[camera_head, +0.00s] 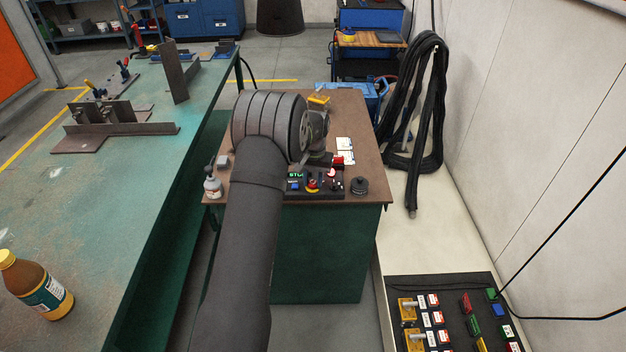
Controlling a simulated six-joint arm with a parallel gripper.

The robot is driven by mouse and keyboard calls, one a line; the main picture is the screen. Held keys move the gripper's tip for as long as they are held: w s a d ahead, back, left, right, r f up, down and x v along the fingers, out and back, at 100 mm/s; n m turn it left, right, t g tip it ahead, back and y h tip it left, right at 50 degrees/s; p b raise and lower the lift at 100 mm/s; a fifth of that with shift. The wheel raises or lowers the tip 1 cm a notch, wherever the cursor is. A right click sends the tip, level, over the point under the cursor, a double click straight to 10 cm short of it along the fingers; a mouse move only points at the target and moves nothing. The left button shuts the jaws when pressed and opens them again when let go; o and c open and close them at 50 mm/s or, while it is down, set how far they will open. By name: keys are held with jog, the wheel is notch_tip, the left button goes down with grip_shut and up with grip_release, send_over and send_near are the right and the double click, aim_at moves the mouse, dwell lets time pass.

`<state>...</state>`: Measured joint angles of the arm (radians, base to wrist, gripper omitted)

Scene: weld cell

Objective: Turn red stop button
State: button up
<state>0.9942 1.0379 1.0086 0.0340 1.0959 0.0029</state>
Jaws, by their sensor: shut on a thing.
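A small control box (326,193) lies on the brown top of the green cabinet. The red stop button (312,185) sits on a yellow base at its middle. My gripper (312,174) points down at the button from behind, below my thick dark wrist. It is shut, with its small dark fingertips at the button. The fingertips are too small to show the exact contact. A green lit display (295,175) is left of the button. A red and white knob (332,173) is to its right.
The green workbench (130,210) is left, with a brown bottle (36,287). Black hoses (432,120) hang by the wall.

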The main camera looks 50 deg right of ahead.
jog(key=shift+m, duration=1.2)
jog(key=o, duration=1)
jog(key=shift+r, duration=0.1)
jog(key=r, duration=1.7)
jog(key=shift+s+r, duration=0.1)
jog(key=shift+s, duration=0.1)
